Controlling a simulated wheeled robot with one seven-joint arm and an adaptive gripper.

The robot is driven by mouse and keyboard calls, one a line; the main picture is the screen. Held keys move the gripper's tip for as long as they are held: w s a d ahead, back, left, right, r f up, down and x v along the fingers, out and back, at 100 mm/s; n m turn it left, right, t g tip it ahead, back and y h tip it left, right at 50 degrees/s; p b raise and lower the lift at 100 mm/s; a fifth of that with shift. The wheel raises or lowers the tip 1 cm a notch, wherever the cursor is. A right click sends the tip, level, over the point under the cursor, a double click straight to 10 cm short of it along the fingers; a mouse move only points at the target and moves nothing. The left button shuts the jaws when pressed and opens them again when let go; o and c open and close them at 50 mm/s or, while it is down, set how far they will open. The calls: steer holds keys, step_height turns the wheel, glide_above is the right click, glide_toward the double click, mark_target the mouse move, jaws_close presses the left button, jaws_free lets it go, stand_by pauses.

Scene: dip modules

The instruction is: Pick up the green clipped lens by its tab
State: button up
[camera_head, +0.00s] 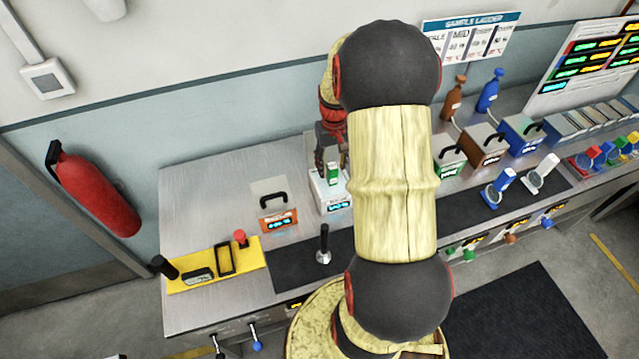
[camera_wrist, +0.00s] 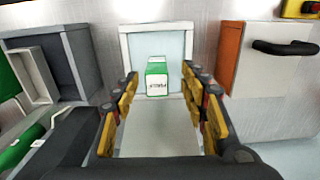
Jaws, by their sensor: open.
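A small green-and-white piece with dark lettering (camera_wrist: 157,78) stands upright at the top of a white box (camera_wrist: 128,40). I take it for the clipped lens with its tab; a separate lens part cannot be made out. It also shows in the head view (camera_head: 333,176). My gripper (camera_wrist: 160,84) is open, with one finger on each side of the piece in the wrist view and a gap on both sides. In the head view my gripper (camera_head: 332,160) is just above the white box, partly hidden by my arm.
An orange-fronted box with a black handle (camera_head: 278,217) stands left of the white box. A green box (camera_head: 450,165) and a brown box (camera_head: 484,147) stand to the right. A yellow tray (camera_head: 215,268) and a dark upright tool (camera_head: 323,245) are nearer the front edge.

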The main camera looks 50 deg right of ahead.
mark_target(332, 177)
steer(key=f, duration=0.6)
steer(key=shift+w+d+f+b, duration=0.15)
steer(key=shift+d+f+b, duration=0.15)
steer(key=shift+f+b, duration=0.1)
steer(key=shift+r, duration=0.1)
steer(key=shift+c, duration=0.8)
jaws_close()
